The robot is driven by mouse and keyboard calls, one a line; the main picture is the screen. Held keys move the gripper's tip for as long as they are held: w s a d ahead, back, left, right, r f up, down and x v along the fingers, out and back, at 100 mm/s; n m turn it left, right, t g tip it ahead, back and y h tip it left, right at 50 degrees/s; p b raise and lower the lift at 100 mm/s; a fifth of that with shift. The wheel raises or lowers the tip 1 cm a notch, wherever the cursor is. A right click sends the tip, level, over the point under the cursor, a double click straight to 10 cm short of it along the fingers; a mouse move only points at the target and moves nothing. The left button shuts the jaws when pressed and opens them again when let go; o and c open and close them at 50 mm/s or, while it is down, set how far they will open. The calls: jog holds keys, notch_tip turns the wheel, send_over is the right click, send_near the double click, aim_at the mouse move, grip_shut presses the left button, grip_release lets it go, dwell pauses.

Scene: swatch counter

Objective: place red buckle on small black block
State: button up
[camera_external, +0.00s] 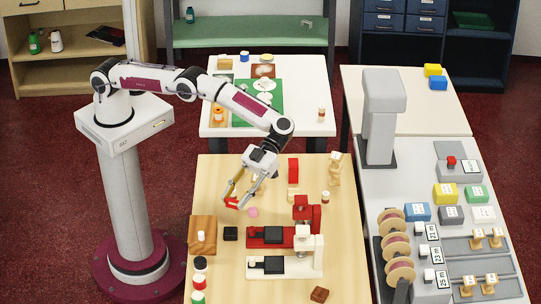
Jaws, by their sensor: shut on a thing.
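My gripper (238,200) is above the left part of the wooden table (215,172), pointing down. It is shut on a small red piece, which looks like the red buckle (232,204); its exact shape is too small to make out. The small black block (230,234) lies on the table below the gripper in the picture, with nothing visible on its top. The buckle is apart from the block.
A wooden board (203,225) with a white piece stands left of the block. A pink piece (253,212), a red machine (268,232) and a white machine (290,267) are to the right. Several lidded jars (199,282) stand at front left.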

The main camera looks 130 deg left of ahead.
jog(key=shift+s+f, duration=0.25)
jog(key=shift+s, duration=0.6)
send_over(233, 228)
jog(key=shift+f, duration=3.1)
jog(key=shift+f, duration=1.9)
jog(key=shift+f, duration=0.2)
jog(key=o, duration=0.5)
jog(key=shift+c, duration=0.2)
